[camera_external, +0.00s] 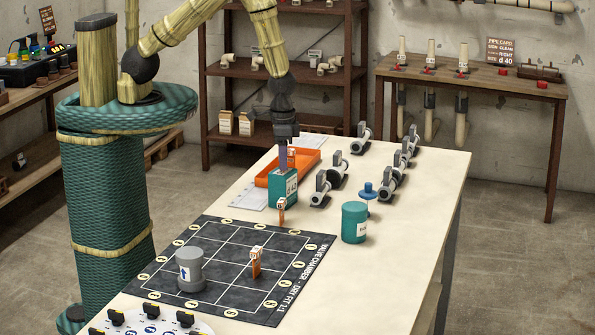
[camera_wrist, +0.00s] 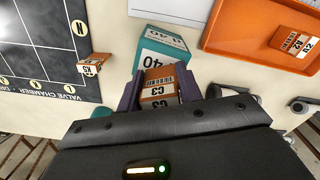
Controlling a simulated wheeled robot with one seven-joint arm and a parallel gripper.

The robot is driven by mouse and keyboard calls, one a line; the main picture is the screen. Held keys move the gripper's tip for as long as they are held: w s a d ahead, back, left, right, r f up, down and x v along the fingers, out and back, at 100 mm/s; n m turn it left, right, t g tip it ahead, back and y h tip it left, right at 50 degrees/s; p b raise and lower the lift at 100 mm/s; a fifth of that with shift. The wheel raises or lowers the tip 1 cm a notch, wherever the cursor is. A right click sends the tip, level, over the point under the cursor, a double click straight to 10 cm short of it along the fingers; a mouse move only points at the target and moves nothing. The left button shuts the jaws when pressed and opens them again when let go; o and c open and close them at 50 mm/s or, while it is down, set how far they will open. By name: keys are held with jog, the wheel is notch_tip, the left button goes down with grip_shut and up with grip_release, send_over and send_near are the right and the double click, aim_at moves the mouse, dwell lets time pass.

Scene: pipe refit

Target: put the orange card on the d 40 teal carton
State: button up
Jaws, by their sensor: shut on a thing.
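The teal carton (camera_external: 283,189) stands on the pale table between the orange tray and the dark mat. It also shows in the wrist view (camera_wrist: 162,52), marked "40". My gripper (camera_external: 286,163) is just above the carton. In the wrist view, my gripper (camera_wrist: 158,92) has its two purple fingers shut on an orange card (camera_wrist: 157,88) marked C3. The card overlaps the carton in that view. I cannot tell whether the card touches the carton's top.
An orange tray (camera_external: 262,179) behind the carton holds another orange card (camera_wrist: 296,42). One orange card (camera_external: 282,211) stands by the mat's edge; another (camera_external: 256,262) stands on the mat (camera_external: 222,248). A teal jar (camera_external: 354,222) and several grey valves (camera_external: 320,188) stand right.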

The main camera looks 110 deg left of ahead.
jog(key=shift+f, duration=0.2)
jog(key=o, duration=1)
jog(key=shift+c, duration=0.2)
jog(key=shift+r, duration=0.2)
notch_tip(320, 180, up, 12)
jog(key=shift+r+b, duration=0.1)
jog(key=shift+b, duration=1.05)
